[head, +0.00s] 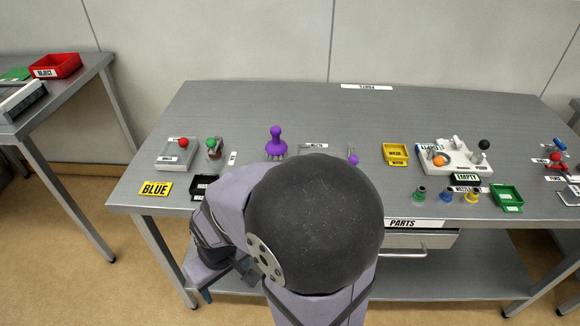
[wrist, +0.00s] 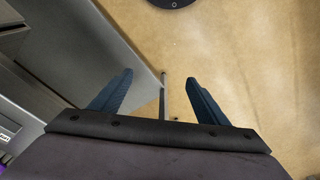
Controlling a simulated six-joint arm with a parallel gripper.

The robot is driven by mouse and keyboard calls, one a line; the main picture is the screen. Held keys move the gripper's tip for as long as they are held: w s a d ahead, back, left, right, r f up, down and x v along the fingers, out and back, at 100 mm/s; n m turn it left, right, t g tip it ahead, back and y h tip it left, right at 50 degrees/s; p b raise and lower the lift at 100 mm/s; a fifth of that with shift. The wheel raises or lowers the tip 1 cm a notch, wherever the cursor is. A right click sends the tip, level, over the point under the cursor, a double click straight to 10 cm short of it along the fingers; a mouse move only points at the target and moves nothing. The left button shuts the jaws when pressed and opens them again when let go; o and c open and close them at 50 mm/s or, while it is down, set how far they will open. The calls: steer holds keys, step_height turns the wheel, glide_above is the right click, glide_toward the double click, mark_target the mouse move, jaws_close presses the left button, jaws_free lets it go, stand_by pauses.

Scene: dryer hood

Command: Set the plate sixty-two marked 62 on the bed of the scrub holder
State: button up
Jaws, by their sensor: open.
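I cannot make out a plate marked 62 in either view; the small labels are too blurred to read. No label that I can read names the scrub holder. A grey block with a red knob (head: 176,153) sits at the left of the table, but I cannot tell if it is the holder. My gripper (wrist: 160,88) is open and empty, with floor and a table leg beyond its two blue fingers in the wrist view. In the head view it hangs low at the table's front left edge, partly hidden by my arm.
The steel table (head: 300,105) is clear along its back. A purple knobbed tool (head: 276,143), yellow bin (head: 396,154), white fixture (head: 453,156) and green bin (head: 506,197) stand on it. A dark tray (head: 204,186) lies near my arm. A red REJECT bin (head: 56,66) is on the left bench.

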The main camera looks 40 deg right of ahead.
steer(key=w+d+r+n+p, duration=0.1)
steer(key=w+d+r+p, duration=0.15)
steer(key=r+p, duration=0.45)
steer(key=w+d+r+n+p, duration=0.1)
steer(key=w+r+p, duration=0.2)
steer(key=r+p, duration=0.4)
steer(key=w+d+n+g+h, duration=0.1)
steer(key=d+n, duration=0.1)
steer(key=d, duration=0.4)
steer(key=w+d+n+g+h, duration=0.1)
steer(key=w+d+n+g, duration=0.1)
steer(key=d, duration=0.5)
steer(key=w+d+n+g+h, duration=0.1)
steer(key=w+d+n, duration=0.1)
steer(key=d, duration=0.4)
steer(key=shift+d+n+g, duration=0.4)
steer(key=shift+d, duration=0.25)
steer(key=shift+d+p+x, duration=0.2)
steer(key=shift+p+x, duration=1.15)
steer(key=shift+x, duration=2.35)
steer(key=shift+w, duration=0.1)
steer(key=c, duration=1.3)
